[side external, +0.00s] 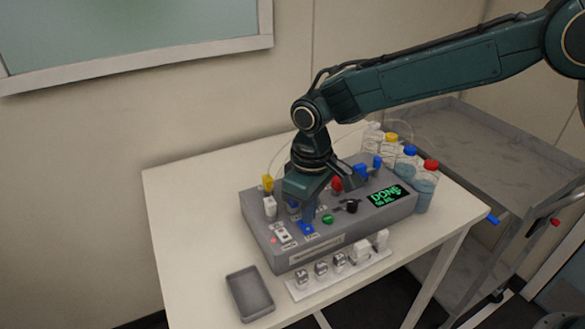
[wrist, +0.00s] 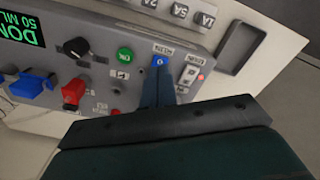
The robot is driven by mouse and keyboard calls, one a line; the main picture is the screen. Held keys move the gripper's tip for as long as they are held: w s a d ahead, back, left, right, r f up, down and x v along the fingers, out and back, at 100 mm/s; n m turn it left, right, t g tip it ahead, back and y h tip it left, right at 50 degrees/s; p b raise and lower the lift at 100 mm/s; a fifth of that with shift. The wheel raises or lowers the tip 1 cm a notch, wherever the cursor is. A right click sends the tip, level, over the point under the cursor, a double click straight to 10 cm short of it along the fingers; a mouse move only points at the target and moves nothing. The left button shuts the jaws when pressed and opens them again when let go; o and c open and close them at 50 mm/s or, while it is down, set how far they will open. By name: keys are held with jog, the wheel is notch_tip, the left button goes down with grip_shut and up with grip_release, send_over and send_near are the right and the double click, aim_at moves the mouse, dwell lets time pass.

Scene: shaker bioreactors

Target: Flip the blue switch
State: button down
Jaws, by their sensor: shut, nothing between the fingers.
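The blue switch (side external: 306,228) is on the front part of the grey device's top panel, and it also shows in the wrist view (wrist: 160,61), just beyond my fingertips. My gripper (side external: 308,214) points down over the panel, with its fingers shut and empty. In the wrist view my gripper (wrist: 159,80) has its tips right beside the blue switch; whether they touch it I cannot tell. The grey device (side external: 320,248) stands on the white table, and its green screen (side external: 386,195) reads "DONE" with "50 ML" below.
Close by are a white rocker switch (side external: 284,235), a green button (side external: 327,219), a black knob (side external: 351,206) and red (side external: 337,184) and blue (side external: 360,171) fittings. Bottles (side external: 425,189) stand behind right. A labelled white rack (side external: 325,277) and grey tray (side external: 250,293) lie in front.

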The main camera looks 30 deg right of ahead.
aim_at(311, 228)
jog(key=shift+r, duration=2.3)
jog(key=shift+r, duration=0.1)
jog(key=s+d+r+m+t, duration=0.1)
jog(key=s+d+r+m, duration=0.1)
jog(key=s+d+r, duration=0.5)
jog(key=s+d+r+m+t, duration=0.1)
jog(key=s+d+r+t, duration=0.15)
jog(key=d+r, duration=0.45)
jog(key=s+d+f+m+t, duration=0.1)
jog(key=s+d, duration=0.4)
jog(key=s, duration=0.3)
jog(key=s+d+f+m+t, duration=0.1)
jog(key=s+d+f+m, duration=0.1)
jog(key=s+d, duration=0.4)
jog(key=shift+s, duration=1.35)
